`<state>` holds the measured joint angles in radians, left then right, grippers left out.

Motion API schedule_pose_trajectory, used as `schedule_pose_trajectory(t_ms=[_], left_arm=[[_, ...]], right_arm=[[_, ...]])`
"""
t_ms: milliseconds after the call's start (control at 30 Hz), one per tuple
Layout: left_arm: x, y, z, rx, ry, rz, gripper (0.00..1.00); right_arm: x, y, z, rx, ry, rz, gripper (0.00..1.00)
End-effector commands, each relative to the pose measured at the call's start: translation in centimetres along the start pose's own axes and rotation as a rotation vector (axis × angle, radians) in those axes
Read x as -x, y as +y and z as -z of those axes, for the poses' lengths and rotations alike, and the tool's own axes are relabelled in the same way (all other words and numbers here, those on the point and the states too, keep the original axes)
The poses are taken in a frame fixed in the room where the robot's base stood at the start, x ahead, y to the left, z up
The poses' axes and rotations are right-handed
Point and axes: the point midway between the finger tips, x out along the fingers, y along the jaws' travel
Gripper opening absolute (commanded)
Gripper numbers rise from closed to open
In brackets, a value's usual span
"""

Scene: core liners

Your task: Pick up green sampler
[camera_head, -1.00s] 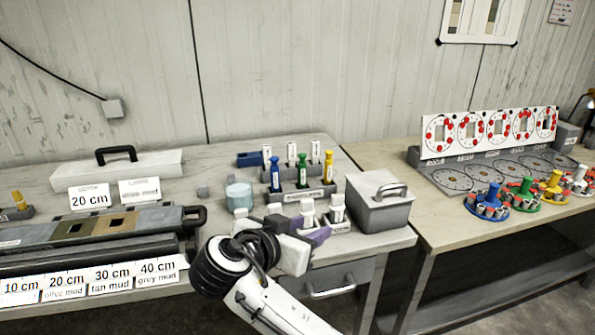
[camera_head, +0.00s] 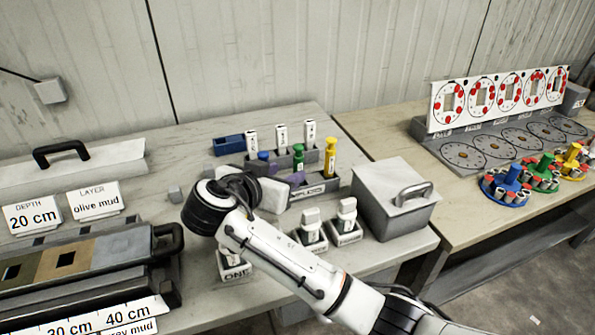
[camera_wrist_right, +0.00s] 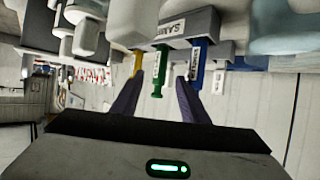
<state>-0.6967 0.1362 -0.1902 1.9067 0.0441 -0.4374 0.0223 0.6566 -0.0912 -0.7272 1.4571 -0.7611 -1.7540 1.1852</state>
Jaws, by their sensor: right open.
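The green sampler (camera_head: 298,155) stands upright in a grey rack (camera_head: 322,187) on the table, between the blue sampler (camera_head: 262,156) and the yellow sampler (camera_head: 330,157). My right gripper (camera_head: 274,174) is at the near side of the rack, its purple fingers partly hidden by my wrist. In the right wrist view, the green sampler (camera_wrist_right: 158,84) shows between the two open fingers (camera_wrist_right: 160,90), with nothing visibly gripped. There the yellow sampler (camera_wrist_right: 137,65) is by the left finger and the blue sampler (camera_wrist_right: 197,62) by the right. Contact cannot be told. My left gripper is out of view.
White-labelled tubes (camera_head: 281,138) stand behind the samplers. Small white-capped holders (camera_head: 346,218) stand in front of the rack. A grey lidded box (camera_head: 394,205) is at the right. A core tray (camera_head: 95,255) lies at the left. A second table holds coloured carousels (camera_head: 511,186).

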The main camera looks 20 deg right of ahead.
Motion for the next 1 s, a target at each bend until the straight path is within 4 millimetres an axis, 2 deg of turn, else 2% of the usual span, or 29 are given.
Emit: schedule_pose_trajectory(t_ms=[133,400,700,767,933,1000], left_arm=[[0.3,0.1,0.3,0.000,-0.001,-0.001,0.70],[0.8,0.1,1.6,-0.002,0.012,0.000,0.70],[0.7,0.0,2.2,-0.003,0.022,0.000,0.70],[0.7,0.0,2.1,-0.003,0.022,0.000,0.70],[0.7,0.1,2.0,-0.003,0.020,0.000,0.70],[0.8,0.1,1.9,-0.002,0.019,0.000,0.70]], right_arm=[[-1.1,0.1,0.3,0.000,0.001,-0.002,0.41],[-4.9,0.1,0.4,0.001,0.002,-0.001,0.41],[-5.6,0.0,0.2,-0.001,0.000,0.001,0.41],[-5.6,0.0,0.2,-0.001,0.000,0.001,0.32],[-5.5,0.0,0.2,-0.001,0.000,0.001,0.04],[-5.5,0.0,0.3,-0.001,0.000,0.001,0.00]])
